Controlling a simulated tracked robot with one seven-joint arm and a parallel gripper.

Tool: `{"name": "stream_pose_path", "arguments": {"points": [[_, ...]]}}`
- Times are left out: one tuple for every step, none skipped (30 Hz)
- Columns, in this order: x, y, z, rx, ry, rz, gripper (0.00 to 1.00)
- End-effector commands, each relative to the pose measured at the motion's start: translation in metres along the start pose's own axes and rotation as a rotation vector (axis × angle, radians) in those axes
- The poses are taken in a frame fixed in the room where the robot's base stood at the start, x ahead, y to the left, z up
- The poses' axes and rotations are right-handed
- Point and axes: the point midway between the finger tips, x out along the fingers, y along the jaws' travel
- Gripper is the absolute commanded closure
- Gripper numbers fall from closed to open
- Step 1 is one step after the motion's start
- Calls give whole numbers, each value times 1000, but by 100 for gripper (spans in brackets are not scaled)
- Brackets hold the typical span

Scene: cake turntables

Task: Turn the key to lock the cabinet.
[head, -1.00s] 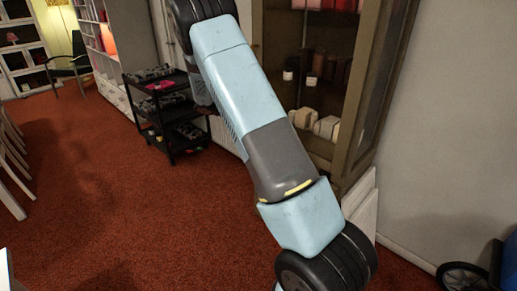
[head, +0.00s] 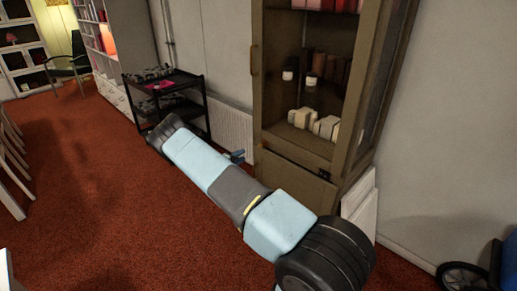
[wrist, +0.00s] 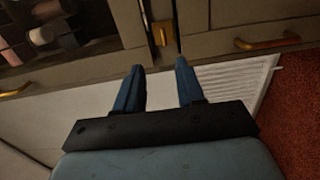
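The brown wooden cabinet (head: 260,105) stands against the wall, its upper shelves showing through the front. In the wrist view a small brass fitting (wrist: 162,34) sits on the cabinet's wooden frame (wrist: 206,44), between the shelf part and a panel. Whether it holds the key is too dark and small to tell. My gripper (wrist: 159,70) is open and empty, its two blue fingers apart, pointing towards the brass fitting and short of it. In the head view my gripper (head: 237,157) shows small beside the cabinet's lower left, partly hidden by my arm.
Brass handles (wrist: 268,42) lie on the cabinet in the wrist view. A white ribbed radiator (head: 232,128) is left of the cabinet. A black trolley (head: 195,100) stands farther left. White boards (head: 360,205) lean at the cabinet's right. Red carpet (head: 110,200) is open at left.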

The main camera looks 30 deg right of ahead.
Motion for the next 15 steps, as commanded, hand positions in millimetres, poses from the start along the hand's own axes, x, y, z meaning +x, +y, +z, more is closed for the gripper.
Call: {"name": "stream_pose_path", "arguments": {"points": [[-1,-5,-2,-3,11,8,62],[-1,-7,-2,-4,16,11,62],[0,-9,-2,-5,20,14,62],[0,-10,-2,-6,22,15,62],[2,-11,-3,-7,23,16,62],[4,-11,-3,-7,24,17,62],[7,-11,-3,-7,24,17,62],[10,-11,-3,-7,23,17,62],[15,-11,-3,-7,23,16,62],[19,-11,-3,-6,23,16,62],[23,-10,-3,-6,23,16,62],[30,-10,-3,-5,22,16,62],[36,-10,-3,-5,21,16,62],[41,-10,-3,-5,22,16,62],[48,-10,-4,-5,22,16,62]]}}
